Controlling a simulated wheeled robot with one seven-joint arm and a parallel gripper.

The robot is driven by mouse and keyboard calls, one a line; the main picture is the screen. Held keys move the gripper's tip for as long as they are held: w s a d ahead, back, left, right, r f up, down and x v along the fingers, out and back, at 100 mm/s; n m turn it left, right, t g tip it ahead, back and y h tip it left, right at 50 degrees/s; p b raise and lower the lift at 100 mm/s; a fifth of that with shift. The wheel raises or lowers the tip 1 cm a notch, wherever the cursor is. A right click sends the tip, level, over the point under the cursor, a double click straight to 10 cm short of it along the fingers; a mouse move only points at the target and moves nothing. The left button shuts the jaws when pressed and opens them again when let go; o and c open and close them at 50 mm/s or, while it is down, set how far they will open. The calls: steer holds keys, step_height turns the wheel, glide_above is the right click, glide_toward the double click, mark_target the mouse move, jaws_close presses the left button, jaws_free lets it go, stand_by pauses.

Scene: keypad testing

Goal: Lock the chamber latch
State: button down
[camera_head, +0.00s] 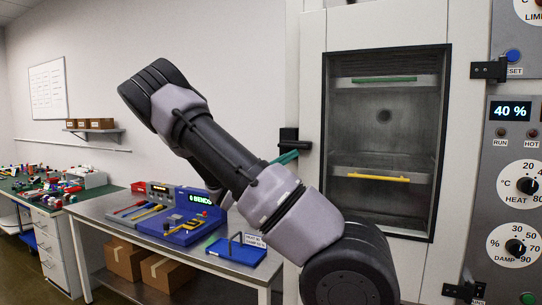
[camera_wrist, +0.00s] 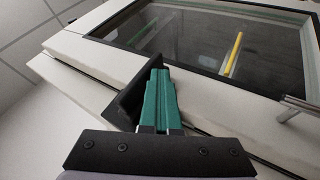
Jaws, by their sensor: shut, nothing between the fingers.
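The chamber (camera_head: 313,60) is a pale cabinet with a dark-framed window at right in the head view. A black latch piece (camera_head: 289,137) sits at the left edge of its front. In the wrist view, a black angled latch part (camera_wrist: 130,100) stands out from the white edge. My gripper (camera_wrist: 159,75) is shut and empty, with its green fingers right beside the black part; I cannot tell whether they touch. In the head view, only the green fingertips (camera_head: 289,157) show, just below the latch. My arm hides the rest of the gripper.
Inside the chamber are shelves with a green bar (camera_head: 384,79) and a yellow bar (camera_head: 378,178). A control panel (camera_head: 515,150) stands at right. A metal bench (camera_head: 95,207) with tools and a blue tray (camera_head: 236,251) is at left. A metal bar (camera_wrist: 298,106) juts out in the wrist view.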

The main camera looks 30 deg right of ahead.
steer(key=d+f+v, duration=0.1)
steer(key=f+v, duration=0.1)
steer(key=v, duration=1)
steer(key=shift+s+d+f, duration=0.15)
steer(key=shift+s+f, duration=0.1)
